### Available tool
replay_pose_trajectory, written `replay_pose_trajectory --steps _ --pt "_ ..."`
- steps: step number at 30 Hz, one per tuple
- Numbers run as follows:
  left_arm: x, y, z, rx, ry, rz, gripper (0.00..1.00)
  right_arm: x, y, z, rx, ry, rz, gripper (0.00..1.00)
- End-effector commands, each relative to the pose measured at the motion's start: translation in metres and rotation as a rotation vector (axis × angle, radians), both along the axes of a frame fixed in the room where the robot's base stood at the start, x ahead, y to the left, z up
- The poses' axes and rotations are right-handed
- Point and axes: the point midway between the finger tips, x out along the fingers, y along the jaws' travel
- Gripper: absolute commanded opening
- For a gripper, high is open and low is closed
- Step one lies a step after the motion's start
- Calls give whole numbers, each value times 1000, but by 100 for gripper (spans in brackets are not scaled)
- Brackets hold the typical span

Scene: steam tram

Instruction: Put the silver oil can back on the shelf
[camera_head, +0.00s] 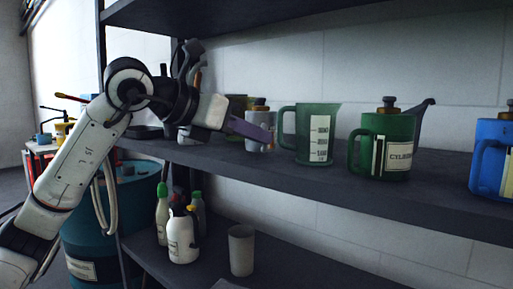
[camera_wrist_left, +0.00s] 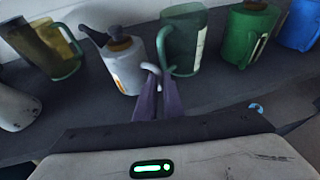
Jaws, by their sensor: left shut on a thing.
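The silver oil can (camera_head: 260,117) is at the upper shelf (camera_head: 340,187), left of a green measuring jug (camera_head: 318,133). In the left wrist view the can (camera_wrist_left: 124,68) looks nearly upright, with a dark spout to the left, a brown cap and a pale handle on the right. My left gripper (camera_head: 268,139) reaches in from the left, its purple fingers in front of the can. In the left wrist view the gripper (camera_wrist_left: 160,78) is shut on the can's handle. I cannot tell whether its base touches the shelf. My right gripper is not in view.
A green oil can (camera_head: 386,146) and a blue can (camera_head: 492,158) stand farther right on the upper shelf. A yellowish jug (camera_wrist_left: 58,48) stands left of the silver can. The lower shelf holds several bottles and a grey cup (camera_head: 241,250). A teal drum (camera_head: 135,205) stands left.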

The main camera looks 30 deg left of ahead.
Motion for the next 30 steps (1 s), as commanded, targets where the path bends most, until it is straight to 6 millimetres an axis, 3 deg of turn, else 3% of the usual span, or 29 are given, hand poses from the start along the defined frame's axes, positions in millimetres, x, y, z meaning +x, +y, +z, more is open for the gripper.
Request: replay_pose_trajectory --steps 3,12,16,26,30 --pt "0 0 -15 1 -1 1 0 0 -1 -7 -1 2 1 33" --pt "0 0 -16 0 -3 0 0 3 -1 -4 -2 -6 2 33" --pt "0 0 -16 0 0 0 26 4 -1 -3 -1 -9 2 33" --pt "0 0 -13 0 0 0 27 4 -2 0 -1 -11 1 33" --pt "-12 4 -8 -1 -3 3 27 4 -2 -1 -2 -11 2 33"
